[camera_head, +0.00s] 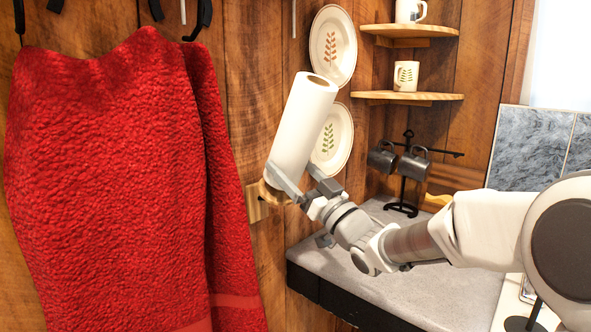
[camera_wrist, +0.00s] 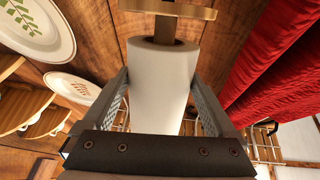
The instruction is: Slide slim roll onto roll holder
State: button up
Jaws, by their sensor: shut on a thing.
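The slim white roll (camera_head: 302,120) leans up and to the right in the head view, its upper end showing an open core. My gripper (camera_head: 293,168) is shut around its lower part, one finger on each side; in the wrist view the roll (camera_wrist: 160,85) lies between the fingers. The wooden roll holder (camera_head: 255,203) is on the plank wall just below the roll's lower end. In the wrist view the holder's crossbar (camera_wrist: 185,9) and peg are at the top, and the peg meets the roll's near core. How deep it sits inside is hidden.
A red towel (camera_head: 120,180) hangs on hooks left of the holder. Decorated plates (camera_head: 333,45) hang on the wall behind the roll. Corner shelves (camera_head: 405,97) with mugs and a dark mug stand (camera_head: 404,180) are to the right. A grey-topped bench (camera_head: 400,270) lies below.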

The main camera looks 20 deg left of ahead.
jog(key=shift+a+f, duration=0.1)
jog(key=shift+f, duration=0.15)
jog(key=o, duration=1.1)
jog(key=shift+c, duration=0.2)
jog(key=b+v, duration=0.1)
jog(key=v, duration=1.6)
jog(key=shift+r, duration=0.1)
